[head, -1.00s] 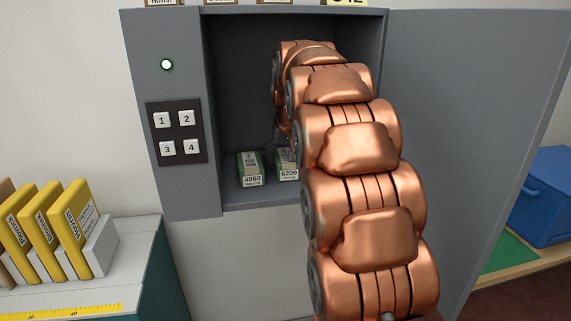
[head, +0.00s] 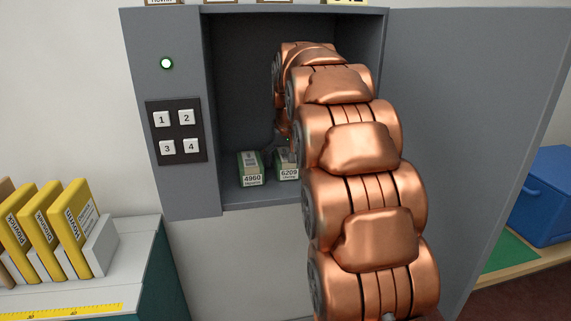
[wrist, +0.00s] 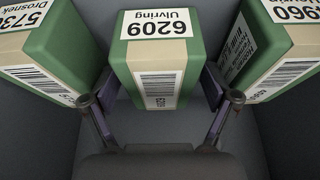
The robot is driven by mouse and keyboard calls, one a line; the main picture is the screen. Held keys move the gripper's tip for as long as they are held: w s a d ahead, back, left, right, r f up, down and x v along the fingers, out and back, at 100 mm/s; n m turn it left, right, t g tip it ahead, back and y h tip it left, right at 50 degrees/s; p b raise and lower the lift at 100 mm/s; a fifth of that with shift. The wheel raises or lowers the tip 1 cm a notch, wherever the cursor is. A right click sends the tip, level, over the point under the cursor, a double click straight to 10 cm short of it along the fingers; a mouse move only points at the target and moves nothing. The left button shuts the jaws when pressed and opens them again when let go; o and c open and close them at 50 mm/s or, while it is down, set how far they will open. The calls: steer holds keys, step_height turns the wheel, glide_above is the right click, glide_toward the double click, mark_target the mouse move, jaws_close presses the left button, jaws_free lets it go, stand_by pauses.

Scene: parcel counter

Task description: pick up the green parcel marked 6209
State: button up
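The green parcel marked 6209 (head: 288,174) stands on the floor of the open locker compartment. In the wrist view this parcel (wrist: 158,52) fills the upper middle, with its white number label and a barcode face showing. My gripper (wrist: 158,85) has one finger at each side of it, spread wide. The finger ends lie close to the parcel's sides, and whether they touch is unclear. I see no sign of the parcel being lifted. In the head view my arm hides most of the gripper and part of the parcel.
The green parcel 4960 (head: 251,170) stands close to the left of 6209 in the head view. Another green parcel, 5730 (wrist: 38,50), is on the other side in the wrist view. The grey locker (head: 162,100) walls and open door (head: 470,110) bound the space.

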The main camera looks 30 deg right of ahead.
steer(key=c, duration=1.2)
